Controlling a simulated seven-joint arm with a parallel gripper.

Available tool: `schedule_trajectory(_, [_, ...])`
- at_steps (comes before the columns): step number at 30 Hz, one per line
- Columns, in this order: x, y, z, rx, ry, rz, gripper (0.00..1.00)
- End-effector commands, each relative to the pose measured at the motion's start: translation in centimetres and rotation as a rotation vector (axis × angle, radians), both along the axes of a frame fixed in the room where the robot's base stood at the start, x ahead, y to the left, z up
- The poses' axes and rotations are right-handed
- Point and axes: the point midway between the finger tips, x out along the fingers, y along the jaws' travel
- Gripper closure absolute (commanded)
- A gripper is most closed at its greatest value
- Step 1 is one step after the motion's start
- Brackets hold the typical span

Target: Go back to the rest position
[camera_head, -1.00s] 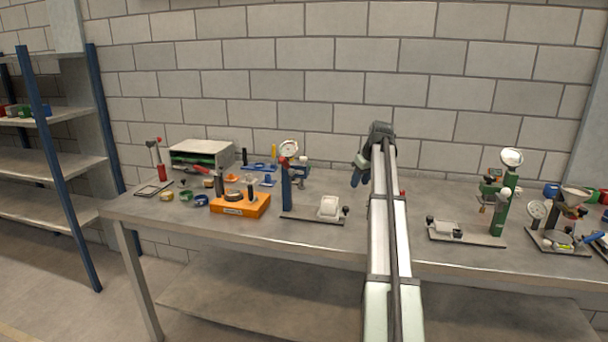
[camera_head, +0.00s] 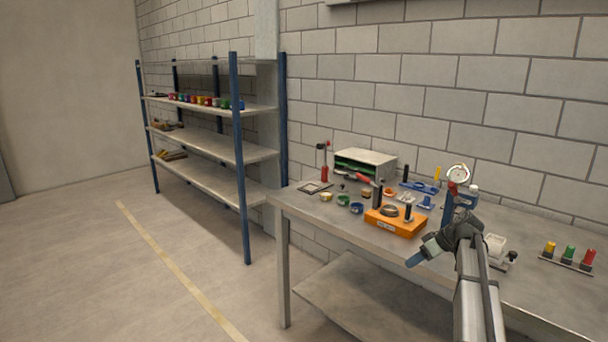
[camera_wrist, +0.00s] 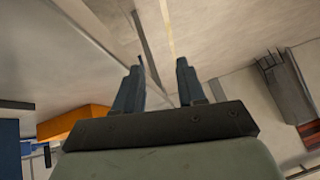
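My gripper (camera_head: 414,261) is at the front edge of the workbench (camera_head: 330,268) in the head view, with its fingers pointing left. In the wrist view my gripper (camera_wrist: 160,66) shows two dark blue fingers standing apart. Nothing is between them and the floor shows through the gap. The gripper touches no object that I can see. The orange block (camera_head: 396,222) lies on the bench behind the gripper, and part of an orange shape also shows at the left of the wrist view (camera_wrist: 72,121).
A grey and green organizer (camera_head: 364,164), several small coloured rings and a blue-post stand (camera_head: 449,209) are on the bench. A row of coloured pieces (camera_head: 568,254) is at the right. A blue-framed shelf (camera_head: 238,160) stands left. The floor (camera_head: 90,270) at front left is clear.

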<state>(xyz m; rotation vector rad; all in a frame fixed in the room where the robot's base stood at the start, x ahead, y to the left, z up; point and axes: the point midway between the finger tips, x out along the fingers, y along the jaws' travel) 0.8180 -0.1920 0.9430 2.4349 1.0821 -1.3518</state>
Motion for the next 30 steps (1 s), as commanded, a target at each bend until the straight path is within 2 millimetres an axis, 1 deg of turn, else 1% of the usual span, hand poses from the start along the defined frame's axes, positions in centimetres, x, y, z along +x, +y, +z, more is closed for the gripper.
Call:
schedule_trajectory(1, [-0.6, 1.4, -1.8, 0.008, 0.019, 0.007, 0.60])
schedule_trajectory(5, [-1.8, 2.8, -6.1, 0.010, 0.090, -0.026, 0.60])
schedule_trajectory(8, [-3.0, 4.1, -9.7, 0.007, 0.153, -0.054, 0.60])
schedule_trajectory(12, [-5.3, 6.1, -15.2, -0.003, 0.250, -0.097, 0.60])
schedule_trajectory(14, [-6.5, 7.0, -17.6, -0.011, 0.292, -0.117, 0.60])
schedule_trajectory(15, [-7.3, 7.6, -19.1, -0.015, 0.319, -0.130, 0.60])
schedule_trajectory(17, [-8.6, 8.4, -21.3, -0.024, 0.361, -0.148, 0.60])
schedule_trajectory(18, [-9.6, 9.0, -22.8, -0.031, 0.389, -0.161, 0.60])
schedule_trajectory(21, [-11.9, 10.4, -26.2, -0.050, 0.455, -0.192, 0.60])
schedule_trajectory(26, [-16.2, 12.5, -31.4, -0.088, 0.558, -0.237, 0.60])
schedule_trajectory(30, [-20.3, 14.1, -35.4, -0.127, 0.643, -0.277, 0.60])
